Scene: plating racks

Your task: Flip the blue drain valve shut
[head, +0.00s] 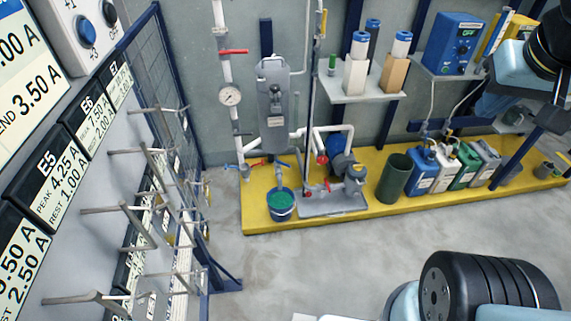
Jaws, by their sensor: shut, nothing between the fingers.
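A small blue valve handle (283,164) shows low on the pipework against the back wall, just above a blue bucket (281,204) with green liquid inside. The handle is small in the picture, and I cannot tell its exact angle to the pipe. A red handle (250,166) sits to its left near the foot of the white upright pipe (226,124). Parts of my own arm show at the top right and bottom right. My gripper is not in view.
A yellow platform (415,206) runs along the wall, carrying a pump (352,172), a dark green bin (395,178) and several jugs. Racks with pale prongs and ammeter-style labels line the left. The grey floor (330,258) in front is clear.

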